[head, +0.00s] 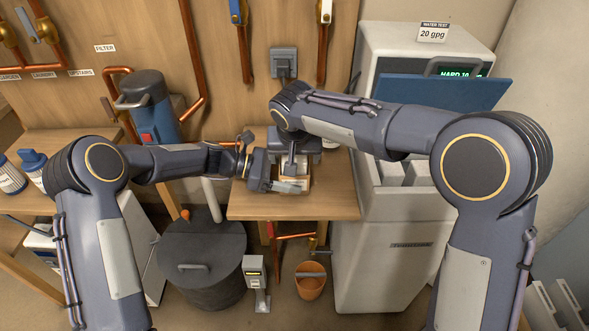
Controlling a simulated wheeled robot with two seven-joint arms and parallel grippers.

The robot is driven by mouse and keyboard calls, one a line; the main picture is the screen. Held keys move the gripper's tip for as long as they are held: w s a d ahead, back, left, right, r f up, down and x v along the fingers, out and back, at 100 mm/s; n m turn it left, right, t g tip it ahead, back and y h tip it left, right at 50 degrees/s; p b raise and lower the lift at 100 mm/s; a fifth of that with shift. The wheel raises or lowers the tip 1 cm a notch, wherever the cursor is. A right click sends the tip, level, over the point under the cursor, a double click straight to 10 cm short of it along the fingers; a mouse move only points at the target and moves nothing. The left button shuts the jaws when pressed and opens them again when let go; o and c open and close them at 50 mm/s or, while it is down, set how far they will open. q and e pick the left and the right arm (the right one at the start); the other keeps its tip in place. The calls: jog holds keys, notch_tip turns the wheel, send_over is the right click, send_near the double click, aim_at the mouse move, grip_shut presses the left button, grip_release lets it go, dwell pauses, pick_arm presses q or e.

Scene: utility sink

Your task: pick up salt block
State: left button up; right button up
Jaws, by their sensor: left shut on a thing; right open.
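Pale blocks that look like salt blocks (418,173) sit side by side in the open front of the white softener cabinet (375,270). More white blocks (545,305) stand at the lower right edge. My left gripper (272,183) is over the wooden bench, shut on a small pale grey thing (291,186) that I cannot identify. My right gripper (292,165) points down over the same bench spot, close to the left one. It is open, but its fingers are largely hidden. Both grippers are well left of the cabinet's blocks.
The wooden bench (335,200) has bare surface at its front. A blue lid (440,90) stands raised at the cabinet. Below are a dark lidded bin (200,262), a grey post device (255,280) and a terracotta bucket (310,283). Copper pipes and a blue filter (150,105) line the back wall.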

jog(key=c, duration=1.8)
jog(key=shift+r, duration=0.1)
pick_arm(q)
jog(key=o, duration=0.9)
jog(key=shift+c, duration=0.2)
pick_arm(e)
notch_tip(320, 180, up, 10)
